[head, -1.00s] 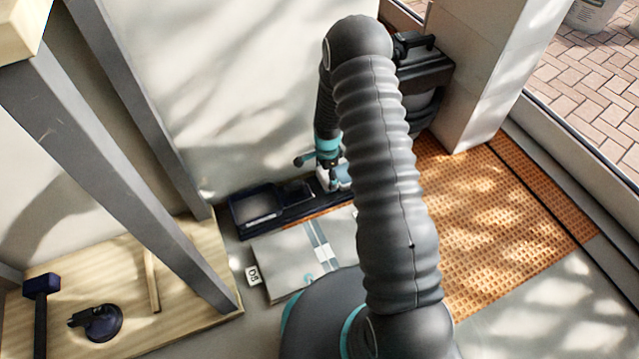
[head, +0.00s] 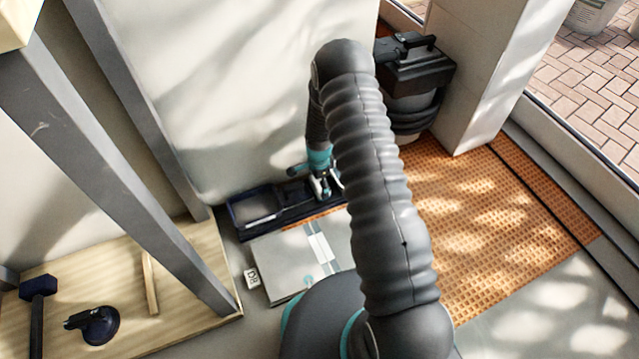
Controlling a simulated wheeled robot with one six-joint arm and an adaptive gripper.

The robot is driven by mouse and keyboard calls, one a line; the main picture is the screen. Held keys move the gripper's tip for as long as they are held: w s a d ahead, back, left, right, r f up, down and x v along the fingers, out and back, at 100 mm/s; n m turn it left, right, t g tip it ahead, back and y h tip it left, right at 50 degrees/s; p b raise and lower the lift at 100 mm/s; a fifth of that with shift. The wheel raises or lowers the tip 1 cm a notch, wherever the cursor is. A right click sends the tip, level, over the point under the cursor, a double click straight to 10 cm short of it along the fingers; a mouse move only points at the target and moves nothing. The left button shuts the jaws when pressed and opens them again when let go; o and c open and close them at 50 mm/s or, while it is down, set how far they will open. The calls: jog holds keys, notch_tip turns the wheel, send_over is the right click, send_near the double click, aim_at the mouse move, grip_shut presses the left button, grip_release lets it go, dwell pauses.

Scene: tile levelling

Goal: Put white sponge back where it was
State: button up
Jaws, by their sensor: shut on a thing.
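My gripper (head: 325,186) points down over the right part of a long dark tray (head: 232,216) by the wall. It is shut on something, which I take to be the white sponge. The arm and fingers hide most of what it holds, so I cannot make out its outline or whether it touches the tray. The tray's left compartment, with a pale floor, shows no sponge.
A grey tile (head: 280,262) with a small number tag (head: 252,278) lies in front of the tray. Orange matting (head: 470,220) covers the floor at right, beside a black vacuum (head: 413,75). A wooden board (head: 185,290) at left bears a mallet (head: 38,287) and a suction cup (head: 98,325).

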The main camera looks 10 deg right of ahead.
jog(key=o, duration=0.7)
jog(key=s+r+n+t+p, duration=0.1)
jog(key=s+r+n, duration=0.15)
jog(key=r, duration=1.15)
jog(key=s+r+n+t, duration=0.15)
jog(key=s+r, duration=0.25)
jog(key=r, duration=0.9)
jog(key=s+r+n+p, duration=0.1)
jog(key=s+r+n, duration=0.2)
jog(key=r, duration=1.1)
jog(key=s+r+n+t, duration=0.1)
jog(key=s+r+n, duration=0.2)
jog(key=s, duration=0.4)
jog(key=s+r+n+t, duration=0.1)
jog(key=s+r+n, duration=0.2)
jog(key=s, duration=0.5)
jog(key=s+r+n+t, duration=0.1)
jog(key=s+r+n, duration=0.1)
jog(key=s+r, duration=0.3)
jog(key=shift+s+d+r+n, duration=0.15)
jog(key=shift+s+r+n, duration=0.05)
jog(key=shift+s, duration=0.55)
jog(key=shift+s+d+r+n, duration=0.1)
jog(key=shift+s+r+n, duration=0.1)
jog(key=shift+s, duration=0.55)
